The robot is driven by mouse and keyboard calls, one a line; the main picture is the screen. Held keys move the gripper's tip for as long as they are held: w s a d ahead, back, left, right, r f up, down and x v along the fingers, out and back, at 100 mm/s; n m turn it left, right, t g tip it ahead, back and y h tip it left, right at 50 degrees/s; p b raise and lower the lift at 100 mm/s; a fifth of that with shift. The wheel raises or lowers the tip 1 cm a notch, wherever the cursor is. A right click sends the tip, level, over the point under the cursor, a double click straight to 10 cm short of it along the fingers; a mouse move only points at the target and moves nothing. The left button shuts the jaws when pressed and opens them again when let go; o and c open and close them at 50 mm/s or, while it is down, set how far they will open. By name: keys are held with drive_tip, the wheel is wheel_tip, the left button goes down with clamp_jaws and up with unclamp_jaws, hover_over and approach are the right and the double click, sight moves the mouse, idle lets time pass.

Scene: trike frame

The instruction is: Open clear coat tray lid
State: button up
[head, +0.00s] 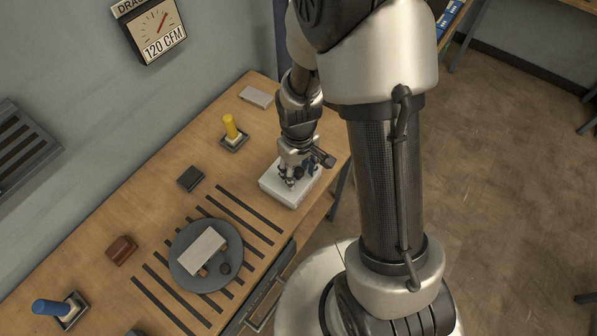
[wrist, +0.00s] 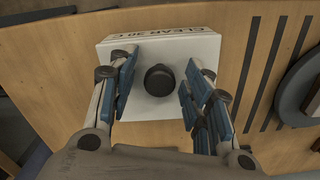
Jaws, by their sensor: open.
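The clear coat tray is a white box with a white lid (wrist: 150,107), with "CLEAR" lettering on one side face. It also shows in the head view (head: 278,190) on the right part of the bench. A round black knob (wrist: 159,80) stands in the middle of the lid. My gripper (wrist: 157,83) is open over the lid, with one blue-padded finger on each side of the knob. Gaps show between the pads and the knob. In the head view my gripper (head: 290,180) points down at the tray and hides part of it.
A grey turntable (head: 185,278) with a light block (head: 203,250) lies left of the tray, over dark slots in the bench (head: 150,200). A yellow-handled tool (head: 230,127), a dark block (head: 190,178), a brown block (head: 121,250) and a blue-handled tool (head: 48,307) stand nearby.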

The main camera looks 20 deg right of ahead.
clamp_jaws()
idle(0.7)
